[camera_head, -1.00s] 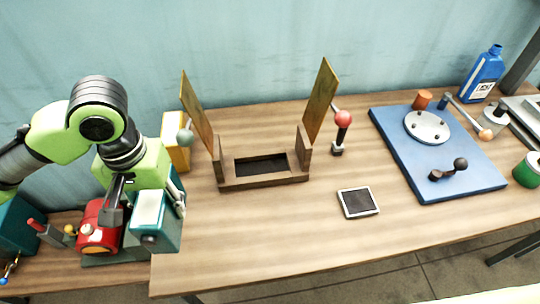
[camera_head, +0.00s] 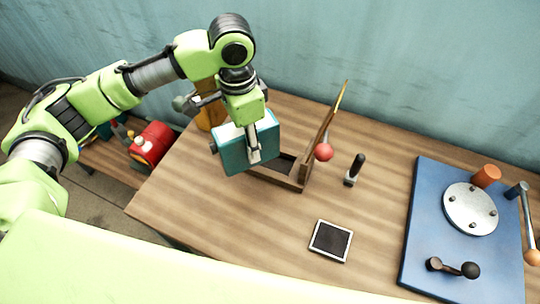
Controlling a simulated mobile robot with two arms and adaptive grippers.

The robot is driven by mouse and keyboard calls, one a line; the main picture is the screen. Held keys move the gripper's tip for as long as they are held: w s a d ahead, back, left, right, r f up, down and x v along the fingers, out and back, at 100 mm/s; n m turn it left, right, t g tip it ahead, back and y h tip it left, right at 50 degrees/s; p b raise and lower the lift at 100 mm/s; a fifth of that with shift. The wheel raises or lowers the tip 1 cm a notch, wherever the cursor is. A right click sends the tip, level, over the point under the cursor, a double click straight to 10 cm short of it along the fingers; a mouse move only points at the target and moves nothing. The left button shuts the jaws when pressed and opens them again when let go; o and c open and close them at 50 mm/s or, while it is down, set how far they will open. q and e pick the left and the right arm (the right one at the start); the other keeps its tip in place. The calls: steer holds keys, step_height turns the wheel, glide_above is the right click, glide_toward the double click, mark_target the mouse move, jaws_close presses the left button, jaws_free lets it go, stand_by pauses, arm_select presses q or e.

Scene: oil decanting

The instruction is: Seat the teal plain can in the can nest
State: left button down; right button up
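The teal can (camera_head: 236,152), a box shape with a pale top face, hangs in my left gripper (camera_head: 250,138). One finger lies against its near side; the other is partly hidden. The can nest (camera_head: 292,183) is a brown wooden frame with a dark recess and an upright flap (camera_head: 331,120) on its right. The can is over the nest's left part and hides it, along with the left flap. I cannot tell whether the can touches the frame. My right gripper is not in view.
A red-knobbed lever (camera_head: 324,152) and a black-handled peg (camera_head: 355,169) stand right of the nest. A small framed tablet (camera_head: 331,241) lies in front. A blue board (camera_head: 425,220) with a disc and crank is at right. A red can (camera_head: 152,144) stands at left.

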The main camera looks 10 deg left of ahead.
arm_select(q)
steer(key=w+m, duration=0.1)
steer(key=m, duration=0.1)
steer(key=w+d+m+p, duration=0.1)
steer(key=m, duration=0.1)
steer(key=w+m+p, duration=0.1)
steer(key=w, duration=0.1)
steer(key=shift+d+r+m, duration=0.25)
steer(key=shift+m, duration=0.15)
steer(key=shift+w+d+m+p, duration=0.3)
steer(key=shift+w+d+m, duration=0.35)
steer(key=shift+w+m, duration=0.4)
steer(key=shift+m, duration=0.95)
steer(key=f+p, duration=0.1)
steer(key=f, duration=0.2)
steer(key=f+p, duration=0.1)
steer(key=f, duration=0.2)
steer(key=f+p, duration=0.1)
steer(key=f, duration=0.3)
steer(key=shift+w+d, duration=0.15)
steer(key=shift+w, duration=0.1)
steer(key=shift+f, duration=0.2)
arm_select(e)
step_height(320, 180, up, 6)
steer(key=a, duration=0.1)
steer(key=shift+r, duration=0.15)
arm_select(q)
steer(key=shift+f, duration=0.15)
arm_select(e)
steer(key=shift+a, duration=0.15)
